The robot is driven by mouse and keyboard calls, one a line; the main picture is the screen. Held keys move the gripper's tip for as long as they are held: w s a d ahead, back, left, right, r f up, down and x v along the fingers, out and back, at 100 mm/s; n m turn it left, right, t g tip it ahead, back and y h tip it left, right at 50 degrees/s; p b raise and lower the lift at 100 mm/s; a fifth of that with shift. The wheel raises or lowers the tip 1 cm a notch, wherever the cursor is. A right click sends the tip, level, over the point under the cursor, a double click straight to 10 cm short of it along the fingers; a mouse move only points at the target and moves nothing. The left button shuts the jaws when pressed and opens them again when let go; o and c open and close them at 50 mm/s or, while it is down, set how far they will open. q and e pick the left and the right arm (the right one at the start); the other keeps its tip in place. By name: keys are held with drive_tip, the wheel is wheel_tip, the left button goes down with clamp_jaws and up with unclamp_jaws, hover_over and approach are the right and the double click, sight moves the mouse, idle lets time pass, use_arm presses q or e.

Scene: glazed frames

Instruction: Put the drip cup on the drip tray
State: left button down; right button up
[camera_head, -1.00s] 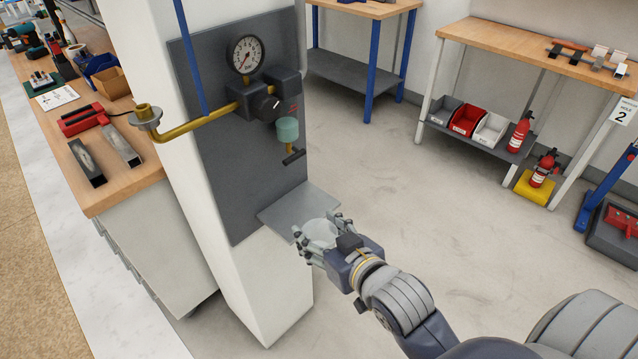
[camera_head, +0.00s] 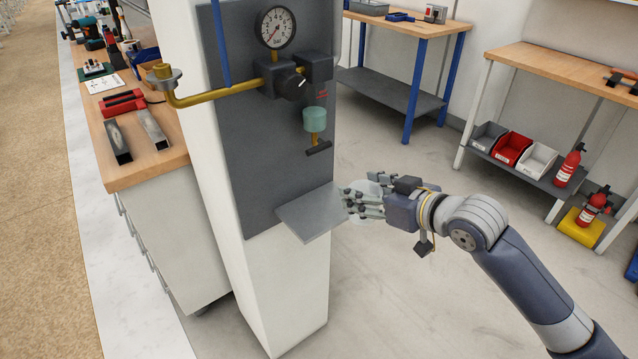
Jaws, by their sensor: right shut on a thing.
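The drip tray (camera_head: 308,219) is a flat grey plate that sticks out from the dark panel on the white column, below the gauge and valve. My right gripper (camera_head: 362,202) is just right of the tray's edge. It is shut on a clear, pale drip cup (camera_head: 366,189), which the fingers partly hide. The cup looks roughly upright and close to the tray's right edge. I cannot tell whether the cup touches the tray. My left gripper is not in view.
Above the tray hang a pressure gauge (camera_head: 276,28), a teal bowl filter (camera_head: 316,119) with a small black-handled tap (camera_head: 318,149), and a yellow pipe (camera_head: 215,94). A wooden bench (camera_head: 178,158) stands left of the column.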

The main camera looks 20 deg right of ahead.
drive_tip(key=w+a, duration=0.1)
drive_tip(key=w, duration=0.3)
drive_tip(key=w+a+f+p, duration=0.1)
drive_tip(key=w+a, duration=0.1)
drive_tip(key=w, duration=0.3)
drive_tip(key=w+a+p, duration=0.1)
drive_tip(key=w+a, duration=0.1)
drive_tip(key=w, duration=0.2)
drive_tip(key=shift+w+f, duration=0.15)
drive_tip(key=shift+w, duration=0.25)
drive_tip(key=shift+s+f, duration=0.1)
drive_tip(key=shift+f, duration=0.5)
wheel_tip(320, 180, down, 4)
drive_tip(key=shift+p, duration=0.3)
drive_tip(key=shift+w+f, duration=0.1)
drive_tip(key=shift+w, duration=0.15)
drive_tip(key=shift+w+a+f, duration=0.1)
drive_tip(key=shift+w+f, duration=0.05)
